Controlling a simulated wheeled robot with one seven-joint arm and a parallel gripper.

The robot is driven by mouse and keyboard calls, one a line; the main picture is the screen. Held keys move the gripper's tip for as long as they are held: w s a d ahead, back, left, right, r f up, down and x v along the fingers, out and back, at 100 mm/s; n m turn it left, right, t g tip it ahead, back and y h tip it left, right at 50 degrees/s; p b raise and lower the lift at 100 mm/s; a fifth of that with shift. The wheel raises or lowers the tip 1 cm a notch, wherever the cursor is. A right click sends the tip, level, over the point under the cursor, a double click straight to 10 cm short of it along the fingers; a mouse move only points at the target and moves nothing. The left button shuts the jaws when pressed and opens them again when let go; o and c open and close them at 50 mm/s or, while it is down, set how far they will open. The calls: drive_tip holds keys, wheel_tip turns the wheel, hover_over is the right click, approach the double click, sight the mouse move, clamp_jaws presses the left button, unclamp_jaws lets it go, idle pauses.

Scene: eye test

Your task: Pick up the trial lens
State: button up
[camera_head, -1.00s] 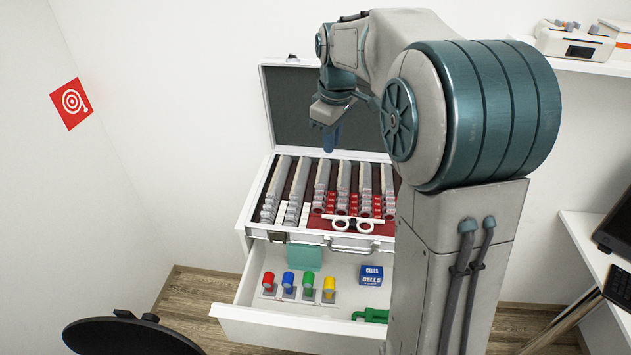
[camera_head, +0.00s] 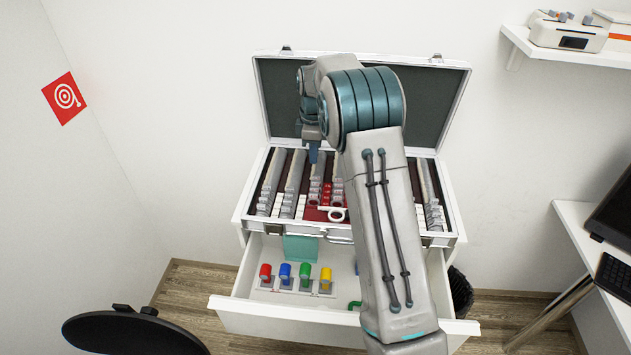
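An open case (camera_head: 243,219) stands on a white cabinet, its dark-lined lid raised at the back. Inside are rows of trial lenses (camera_head: 291,185), small and packed close, with grey, white and some red parts. I cannot tell any single lens apart as the task's one. A white ring-shaped piece (camera_head: 337,214) lies on the red lining at the front middle. My gripper (camera_head: 314,154) points down over the back middle of the rows. Its blue fingers are small and overlap, so the opening and any contact with a lens are unclear. My arm hides the case's right-middle part.
An open drawer (camera_head: 228,303) below the case holds red, blue, green and yellow pieces (camera_head: 305,272) and a teal block (camera_head: 300,247). A black chair (camera_head: 130,333) stands at the front left, a dark bin (camera_head: 461,292) right of the cabinet, and a desk (camera_head: 575,235) at the right.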

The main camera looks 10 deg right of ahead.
sight(316, 176)
drive_tip(key=shift+s+d+f+p, duration=0.15)
drive_tip(key=shift+f+p, duration=0.45)
drive_tip(key=shift+f, duration=1.05)
drive_tip(key=shift+s+d+f+p, duration=0.15)
drive_tip(key=shift+f+p, duration=0.4)
drive_tip(key=shift+f, duration=1.1)
drive_tip(key=shift+w, duration=0.1)
clamp_jaws()
drive_tip(key=shift+r, duration=0.1)
